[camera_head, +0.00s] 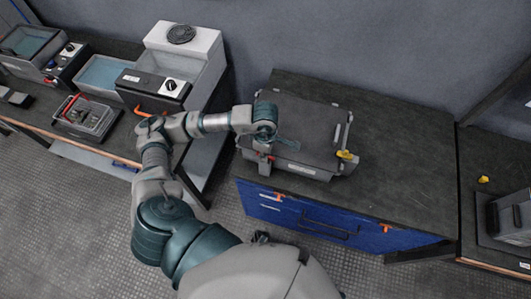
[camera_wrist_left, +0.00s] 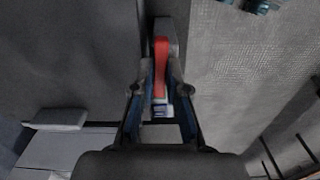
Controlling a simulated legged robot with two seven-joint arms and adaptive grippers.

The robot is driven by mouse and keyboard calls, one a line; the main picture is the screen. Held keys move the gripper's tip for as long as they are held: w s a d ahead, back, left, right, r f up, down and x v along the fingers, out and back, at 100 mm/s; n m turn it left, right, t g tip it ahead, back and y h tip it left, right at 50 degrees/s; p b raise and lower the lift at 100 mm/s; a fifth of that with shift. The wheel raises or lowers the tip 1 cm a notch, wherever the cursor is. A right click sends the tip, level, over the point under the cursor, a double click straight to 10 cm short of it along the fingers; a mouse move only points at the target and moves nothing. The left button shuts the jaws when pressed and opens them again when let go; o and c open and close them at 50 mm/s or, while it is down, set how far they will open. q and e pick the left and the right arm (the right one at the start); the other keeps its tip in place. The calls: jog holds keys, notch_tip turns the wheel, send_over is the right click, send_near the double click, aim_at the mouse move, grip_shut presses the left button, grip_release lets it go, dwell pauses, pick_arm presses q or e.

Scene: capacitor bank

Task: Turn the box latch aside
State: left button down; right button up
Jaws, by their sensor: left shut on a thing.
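A grey box with a dark flat lid (camera_head: 305,122) sits on the dark bench top, with a pale label on its front. A red latch (camera_wrist_left: 161,68) shows between the fingers of my left gripper (camera_wrist_left: 160,92) in the left wrist view. My left gripper (camera_head: 264,158) is at the front left corner of the box in the head view, shut on the red latch. The fingers hide part of the latch, and its exact angle is hard to tell. My right gripper is not in view.
The bench top (camera_head: 400,185) is clear right of the box. A yellow piece (camera_head: 347,155) sits at the box's front right corner. Blue drawers (camera_head: 335,222) with orange catches are below.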

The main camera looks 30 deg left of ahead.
pick_arm(q)
jog(key=shift+w+n, duration=0.1)
jog(key=shift+n, duration=0.3)
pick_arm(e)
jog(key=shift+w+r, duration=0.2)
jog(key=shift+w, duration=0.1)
pick_arm(q)
jog(key=c, duration=1.2)
grip_release()
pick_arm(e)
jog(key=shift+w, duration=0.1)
pick_arm(q)
jog(key=shift+r, duration=0.2)
notch_tip(320, 180, up, 12)
jog(key=shift+f, duration=0.25)
